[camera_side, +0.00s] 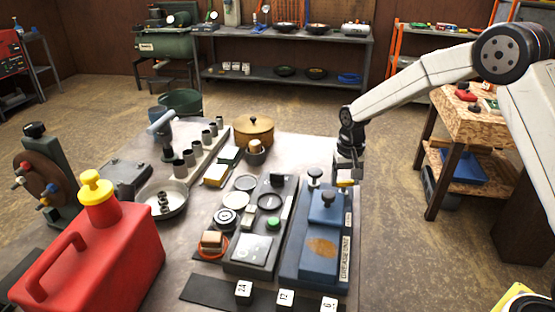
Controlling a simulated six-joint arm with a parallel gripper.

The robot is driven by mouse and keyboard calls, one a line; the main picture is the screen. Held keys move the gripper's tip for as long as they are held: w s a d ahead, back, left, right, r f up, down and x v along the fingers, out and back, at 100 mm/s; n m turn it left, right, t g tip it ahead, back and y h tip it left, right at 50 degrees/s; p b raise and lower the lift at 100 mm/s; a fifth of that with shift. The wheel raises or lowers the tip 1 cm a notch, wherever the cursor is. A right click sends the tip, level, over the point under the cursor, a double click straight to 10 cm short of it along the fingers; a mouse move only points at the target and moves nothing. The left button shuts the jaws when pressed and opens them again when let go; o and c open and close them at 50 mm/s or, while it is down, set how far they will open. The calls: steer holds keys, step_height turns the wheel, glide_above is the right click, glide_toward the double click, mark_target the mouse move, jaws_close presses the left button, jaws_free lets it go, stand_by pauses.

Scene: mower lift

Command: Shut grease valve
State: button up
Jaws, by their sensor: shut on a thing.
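My gripper (346,178) points down at the unit's rear right corner, beside the rear knob. It is shut on a small yellow-orange piece (346,184), which may be the valve's handle. The fingers hide part of this piece, and I cannot tell how the valve is turned.
A dark tray (247,252) with a green button and rings lies left of the unit. A black strip (210,292) with numbered blocks lies in front. A red fuel can (95,255) stands at the left front. A wooden bench (470,125) is to the right, with open floor between.

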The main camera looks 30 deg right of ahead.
steer(key=m, duration=0.3)
steer(key=shift+m, duration=0.3)
stand_by(0.4)
steer(key=o, duration=1.2)
steer(key=shift+c, duration=0.2)
steer(key=shift+r, duration=3.95)
steer(key=shift+r, duration=0.2)
step_height(320, 180, up, 11)
glide_above(345, 181)
steer(key=shift+r, duration=0.15)
